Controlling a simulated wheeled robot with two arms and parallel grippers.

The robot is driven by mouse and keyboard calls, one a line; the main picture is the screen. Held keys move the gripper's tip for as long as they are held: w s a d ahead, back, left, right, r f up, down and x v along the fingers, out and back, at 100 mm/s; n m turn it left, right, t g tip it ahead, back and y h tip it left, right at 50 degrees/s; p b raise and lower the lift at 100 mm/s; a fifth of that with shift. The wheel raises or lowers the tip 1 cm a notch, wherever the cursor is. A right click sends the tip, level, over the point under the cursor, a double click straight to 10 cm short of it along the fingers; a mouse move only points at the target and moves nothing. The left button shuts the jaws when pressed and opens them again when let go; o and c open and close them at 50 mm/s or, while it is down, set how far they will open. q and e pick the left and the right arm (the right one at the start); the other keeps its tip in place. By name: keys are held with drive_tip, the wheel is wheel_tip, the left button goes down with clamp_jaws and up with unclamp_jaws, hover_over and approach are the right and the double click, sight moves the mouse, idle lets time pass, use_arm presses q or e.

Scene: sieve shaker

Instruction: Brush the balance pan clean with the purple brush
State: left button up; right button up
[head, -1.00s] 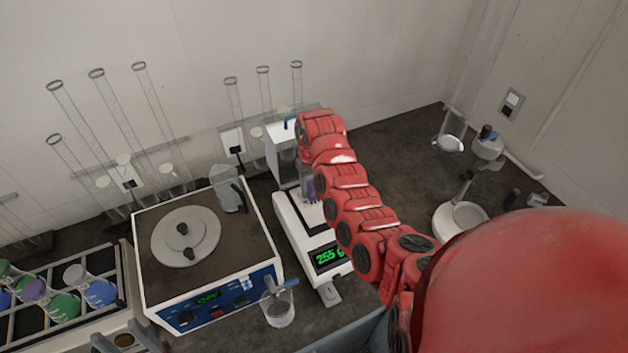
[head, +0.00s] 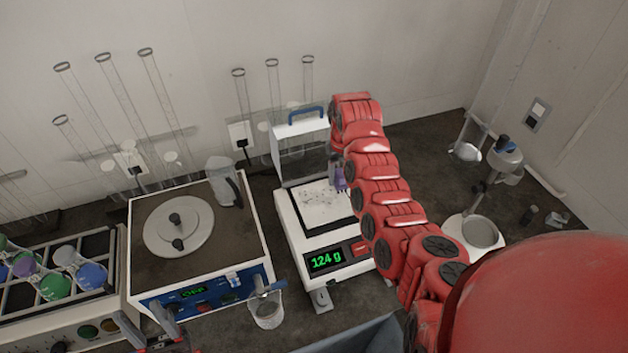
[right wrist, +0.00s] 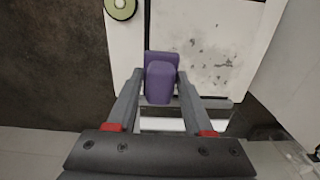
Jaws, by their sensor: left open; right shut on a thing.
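The balance (head: 290,222) stands mid-bench, its green display (head: 325,259) reading 124 g. Its white pan (head: 318,206) carries scattered dark specks, which also show on the pan in the right wrist view (right wrist: 215,85). My right gripper (right wrist: 160,88) is shut on the purple brush (right wrist: 160,75). In the head view the brush (head: 338,178) is at the pan's back right, partly hidden by my red arm. I cannot tell whether its bristles touch the pan. My left gripper (head: 147,316) is open and empty at the lower left, in front of the sieve shaker.
A clear shield with a blue handle (head: 305,116) stands behind the pan. The shaker (head: 150,280) is left of the balance, with a beaker (head: 267,312) between their fronts. A flask rack (head: 105,270) is far left. A stand with a ring base (head: 480,232) is right.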

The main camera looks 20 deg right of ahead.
drive_tip(key=r, duration=0.3)
drive_tip(key=shift+a, duration=0.4)
drive_tip(key=shift+d+r+p, duration=0.2)
drive_tip(key=shift+r+p, duration=0.1)
drive_tip(key=shift+r, duration=0.75)
drive_tip(key=shift+s+a+r, duration=0.1)
drive_tip(key=shift+s+r, duration=0.05)
drive_tip(key=shift+r, duration=0.55)
